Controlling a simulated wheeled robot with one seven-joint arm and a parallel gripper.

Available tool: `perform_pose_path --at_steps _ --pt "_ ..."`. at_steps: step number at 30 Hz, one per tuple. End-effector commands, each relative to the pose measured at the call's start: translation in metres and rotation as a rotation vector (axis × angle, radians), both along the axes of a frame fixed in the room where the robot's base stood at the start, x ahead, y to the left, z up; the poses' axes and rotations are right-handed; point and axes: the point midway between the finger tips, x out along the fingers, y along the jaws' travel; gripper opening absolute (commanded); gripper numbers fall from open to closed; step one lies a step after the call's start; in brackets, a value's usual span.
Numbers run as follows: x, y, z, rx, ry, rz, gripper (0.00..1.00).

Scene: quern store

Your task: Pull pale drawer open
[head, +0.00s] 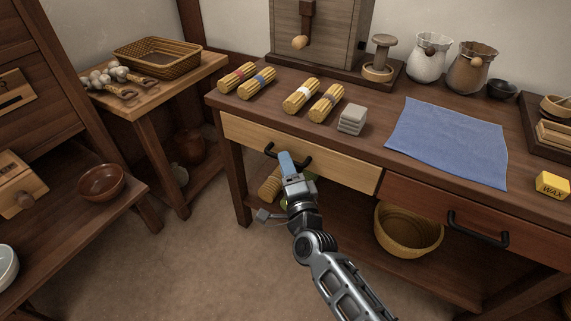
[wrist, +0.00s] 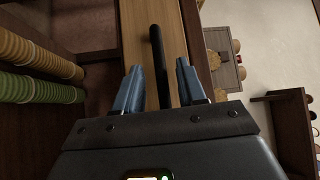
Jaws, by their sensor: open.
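The pale drawer (head: 344,172) is the light wood front under the table top, left of a darker drawer. It looks shut, flush with the table frame. Its black bar handle (head: 303,160) is partly hidden behind my gripper (head: 287,163). In the wrist view the pale drawer front (wrist: 136,50) runs up the picture, and the black handle (wrist: 158,60) stands between the two blue fingers of my gripper (wrist: 159,85). The fingers are open, one on each side of the handle, with a gap to it on both sides.
The dark drawer (head: 415,205) with its own black handle (head: 478,232) is to the right. A wicker basket (head: 408,232) sits on the shelf below. Pasta-like bundles (head: 301,95), grey blocks (head: 352,119) and a blue cloth (head: 450,140) lie on top. The floor in front (head: 200,260) is clear.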

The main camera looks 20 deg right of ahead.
Motion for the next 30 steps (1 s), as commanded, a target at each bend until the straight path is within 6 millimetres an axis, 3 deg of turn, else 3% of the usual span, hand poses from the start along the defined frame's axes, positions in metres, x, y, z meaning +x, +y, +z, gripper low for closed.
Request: perform_pose_path --at_steps 5,13,25,30 --pt "0.0101 -0.0018 0.0014 0.0 0.0 0.0 0.4" --pt "0.0107 -0.0018 0.0016 0.0 0.0 0.0 0.39" --pt "0.0105 -0.0017 0.0014 0.0 0.0 0.0 0.01" --pt "0.0104 -0.0017 0.0013 0.0 0.0 0.0 0.0"
